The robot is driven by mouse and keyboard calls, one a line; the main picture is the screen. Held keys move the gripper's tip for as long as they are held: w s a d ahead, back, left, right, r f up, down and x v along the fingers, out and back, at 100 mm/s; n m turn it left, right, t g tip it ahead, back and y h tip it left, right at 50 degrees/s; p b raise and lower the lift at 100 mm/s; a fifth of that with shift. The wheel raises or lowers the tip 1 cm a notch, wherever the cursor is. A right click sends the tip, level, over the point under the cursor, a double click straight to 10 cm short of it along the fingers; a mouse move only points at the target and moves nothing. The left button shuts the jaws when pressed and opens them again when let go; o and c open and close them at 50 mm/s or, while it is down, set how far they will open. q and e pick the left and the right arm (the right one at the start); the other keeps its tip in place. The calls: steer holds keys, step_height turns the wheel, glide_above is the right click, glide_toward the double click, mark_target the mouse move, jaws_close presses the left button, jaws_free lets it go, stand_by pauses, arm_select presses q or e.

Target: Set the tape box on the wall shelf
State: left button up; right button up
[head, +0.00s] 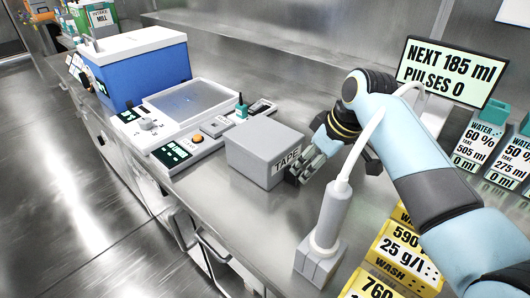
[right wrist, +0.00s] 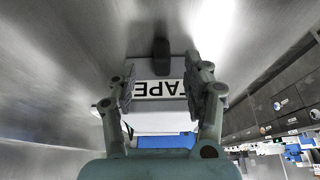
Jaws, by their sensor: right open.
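The grey tape box (head: 262,150) stands on the steel bench, its TAPE label facing right. My right gripper (head: 303,168) is at the label end of the box, low and close to it. In the right wrist view the box (right wrist: 160,120) lies between the two spread fingers of the gripper (right wrist: 160,88), with the label upside down. The fingers are open; whether they touch the box's sides cannot be told. A raised metal ledge (head: 235,38) runs along the back wall; I cannot tell if it is the wall shelf. My left gripper is not in view.
A white instrument panel (head: 190,125) and a blue box with a white lid (head: 140,70) are left of the tape box. A grey-white probe stand (head: 322,255), yellow wash packs (head: 400,250) and a sign (head: 450,72) are on the right.

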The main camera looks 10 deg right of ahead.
mark_target(300, 173)
steer(key=x, duration=0.6)
steer(key=shift+w+a+f+b, duration=0.1)
steer(key=shift+w+a+b, duration=0.05)
steer(key=shift+a+b, duration=0.15)
jaws_close()
